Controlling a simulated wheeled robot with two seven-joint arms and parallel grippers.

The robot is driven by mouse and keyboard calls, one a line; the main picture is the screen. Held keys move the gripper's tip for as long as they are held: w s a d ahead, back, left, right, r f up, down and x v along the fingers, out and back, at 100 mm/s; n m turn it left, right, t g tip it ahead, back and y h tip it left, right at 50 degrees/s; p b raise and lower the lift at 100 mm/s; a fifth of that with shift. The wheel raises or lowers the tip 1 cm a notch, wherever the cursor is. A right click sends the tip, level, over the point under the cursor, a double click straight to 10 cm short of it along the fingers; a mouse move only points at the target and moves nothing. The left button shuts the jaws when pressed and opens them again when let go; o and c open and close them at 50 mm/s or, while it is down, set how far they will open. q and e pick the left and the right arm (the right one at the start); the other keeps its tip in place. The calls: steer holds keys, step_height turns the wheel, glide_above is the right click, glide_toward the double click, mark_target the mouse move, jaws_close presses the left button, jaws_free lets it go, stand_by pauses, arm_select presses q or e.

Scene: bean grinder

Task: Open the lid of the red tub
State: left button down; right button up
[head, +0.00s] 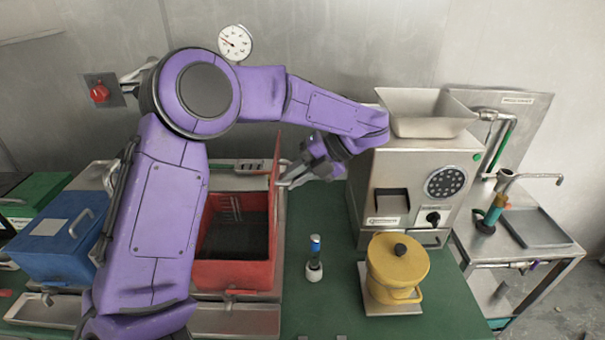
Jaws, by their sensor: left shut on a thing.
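The red tub (235,275) stands left of centre on the bench. Its top is uncovered and dark contents show inside. Its red lid (275,165) stands raised, nearly upright, along the tub's right side and shows almost edge-on. My left gripper (290,182) is on the right, outer side of the lid, shut at the lid's handle. The fingertips and most of the handle are small and partly hidden. My left arm covers the tub's left side. My right gripper is not in view.
A blue tub (58,250) and a green tub (40,197) sit at the left. A steel grinder (410,185) with a hopper stands right of my gripper. A yellow lidded pot (396,270) and a small blue-topped bottle (314,258) stand in front. The green bench between them is clear.

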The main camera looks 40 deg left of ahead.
arm_select(q)
steer(key=shift+f, duration=0.35)
steer(key=shift+s, duration=0.1)
steer(key=c, duration=1.5)
jaws_free()
steer(key=o, duration=0.3)
steer(key=shift+a, duration=0.15)
steer(key=shift+o, duration=0.2)
steer(key=shift+w+a+f, duration=0.1)
steer(key=shift+w+a, duration=0.25)
steer(key=v, duration=1.1)
steer(key=shift+d, duration=0.15)
